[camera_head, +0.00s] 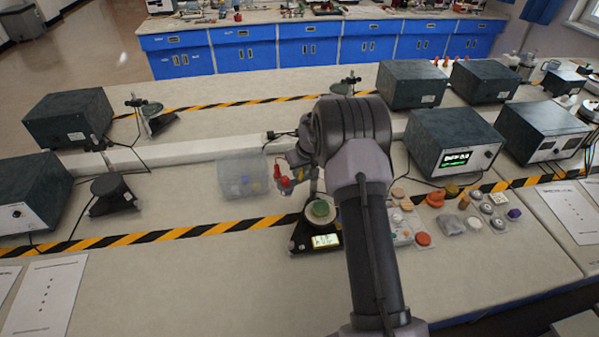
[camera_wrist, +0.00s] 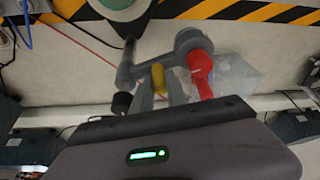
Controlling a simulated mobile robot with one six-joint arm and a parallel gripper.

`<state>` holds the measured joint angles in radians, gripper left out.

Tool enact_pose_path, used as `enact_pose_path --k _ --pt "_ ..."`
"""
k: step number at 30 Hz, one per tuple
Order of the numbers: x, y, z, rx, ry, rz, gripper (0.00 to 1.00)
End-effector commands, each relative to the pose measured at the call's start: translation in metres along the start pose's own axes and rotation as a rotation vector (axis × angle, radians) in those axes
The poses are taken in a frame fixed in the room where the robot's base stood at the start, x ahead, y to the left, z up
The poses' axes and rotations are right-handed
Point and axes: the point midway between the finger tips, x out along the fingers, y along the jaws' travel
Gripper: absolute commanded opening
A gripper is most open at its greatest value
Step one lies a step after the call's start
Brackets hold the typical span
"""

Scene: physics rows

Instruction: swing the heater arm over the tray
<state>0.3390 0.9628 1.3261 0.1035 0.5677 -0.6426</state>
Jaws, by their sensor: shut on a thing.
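The heater arm is a grey bar (camera_wrist: 150,62) with a round grey joint, a yellow piece and a red part (camera_wrist: 200,75). My gripper (camera_wrist: 160,85) is shut on the yellow piece, which shows between its fingers. In the head view the red part (camera_head: 282,174) stands just left of my wrist, which hides most of the heater arm. A dark triangular unit with a lit display (camera_head: 325,240) carries a round tray with a green top (camera_head: 320,210). The tray (camera_wrist: 120,6) is cut off at the top of the wrist view. The red part is off to one side of the tray.
A clear plastic bin (camera_head: 240,178) is left of the red part. Small coloured pieces and discs (camera_head: 470,210) lie to the right of my arm. Dark instrument boxes (camera_head: 455,140) stand at the back right. The bench front left is mostly clear.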

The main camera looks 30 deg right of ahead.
Motion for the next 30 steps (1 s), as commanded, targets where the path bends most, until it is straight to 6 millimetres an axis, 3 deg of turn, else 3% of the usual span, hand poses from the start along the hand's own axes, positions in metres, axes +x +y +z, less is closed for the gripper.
enact_pose_path --k 30 --pt "-0.01 0.012 0.024 -0.466 0.0 -0.194 0.0"
